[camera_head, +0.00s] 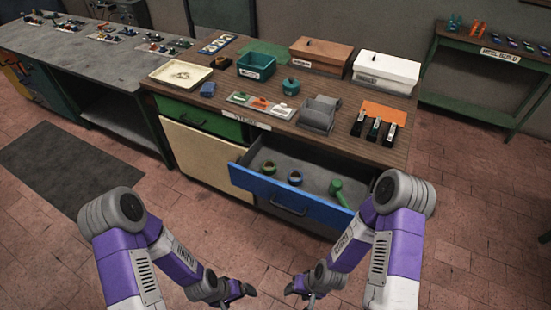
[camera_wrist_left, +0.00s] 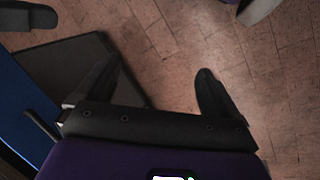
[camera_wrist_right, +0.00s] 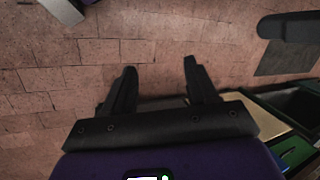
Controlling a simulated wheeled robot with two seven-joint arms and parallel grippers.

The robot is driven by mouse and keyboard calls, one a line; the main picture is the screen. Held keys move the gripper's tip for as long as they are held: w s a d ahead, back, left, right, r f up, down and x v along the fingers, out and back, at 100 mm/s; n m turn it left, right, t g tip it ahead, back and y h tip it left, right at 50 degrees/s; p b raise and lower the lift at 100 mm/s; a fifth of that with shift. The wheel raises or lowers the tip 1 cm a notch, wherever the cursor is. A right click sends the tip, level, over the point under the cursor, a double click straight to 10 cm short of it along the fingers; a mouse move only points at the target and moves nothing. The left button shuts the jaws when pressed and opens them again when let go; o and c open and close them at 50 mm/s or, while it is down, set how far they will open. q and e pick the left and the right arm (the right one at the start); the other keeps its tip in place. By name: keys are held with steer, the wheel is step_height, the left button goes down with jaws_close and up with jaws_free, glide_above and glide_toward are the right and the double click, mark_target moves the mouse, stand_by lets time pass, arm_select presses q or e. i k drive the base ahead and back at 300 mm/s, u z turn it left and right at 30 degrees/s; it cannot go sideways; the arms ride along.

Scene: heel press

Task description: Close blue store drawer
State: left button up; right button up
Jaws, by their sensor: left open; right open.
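The blue store drawer (camera_head: 290,200) is pulled out of the wooden-topped cabinet in the head view, with a dark handle on its front. Inside it are two small round pieces (camera_head: 269,167) and a green tool (camera_head: 338,192). My left gripper (camera_head: 248,293) is open and empty in front of the drawer, lower and to its left. In the left wrist view its fingers (camera_wrist_left: 155,90) are spread above the floor. My right gripper (camera_head: 293,289) is open and empty, below the drawer front and apart from it. Its fingers (camera_wrist_right: 160,80) show spread in the right wrist view.
The cabinet's wooden top (camera_head: 225,98) holds trays, boxes and small parts. A green drawer (camera_head: 205,118) beside the blue one is shut. A grey workbench (camera_head: 65,60) stands at left, a green side table (camera_head: 480,95) at right. Floor before the cabinet is clear.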

mark_target(312, 199)
steer(key=k, duration=1.3)
steer(key=z, duration=0.65)
steer(key=i, duration=1.55)
steer(key=u, duration=0.25)
